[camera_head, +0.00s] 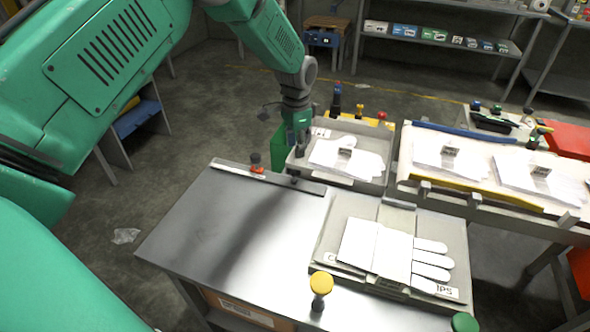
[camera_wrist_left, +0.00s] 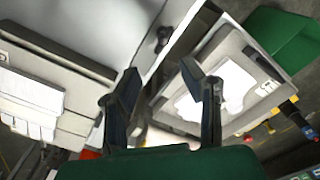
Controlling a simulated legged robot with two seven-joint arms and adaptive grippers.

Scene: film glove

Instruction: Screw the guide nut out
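My left gripper (camera_head: 298,150) hangs over the far edge of the metal table, beside the guide rail (camera_head: 235,173). In the left wrist view its two dark fingers (camera_wrist_left: 160,70) are spread apart, with nothing seen between them. A small dark knob (camera_wrist_left: 163,40) shows beyond the fingertips in that view, apart from them; it may be the guide nut. A black knob with a red-orange base (camera_head: 257,166) stands farther left on the rail. My right gripper is not seen.
A glove-shaped white form (camera_head: 385,250) lies on a plate at the table's right. A yellow-topped button (camera_head: 321,284) stands at the front. The table's left middle is clear.

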